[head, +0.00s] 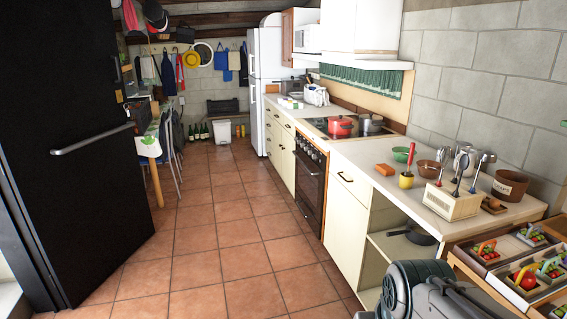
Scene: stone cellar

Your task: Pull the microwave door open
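A small white box-shaped appliance that looks like the microwave (308,38) sits high on the right wall, far down the room, beside an open-fronted wooden cabinet. It is small in the head view, and I cannot make out its handle or whether its door is shut. My grey arm shows at the bottom right, near the counter's front end. The fingers of my gripper are not in view. The microwave is far from my arm.
A tiled floor (215,235) runs clear down the middle. A large black door (70,150) stands at left. The right-hand counter (375,155) carries a hob with a red pot (340,127) and utensils. Produce trays (515,255) are at lower right; a white fridge (265,85) stands far back.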

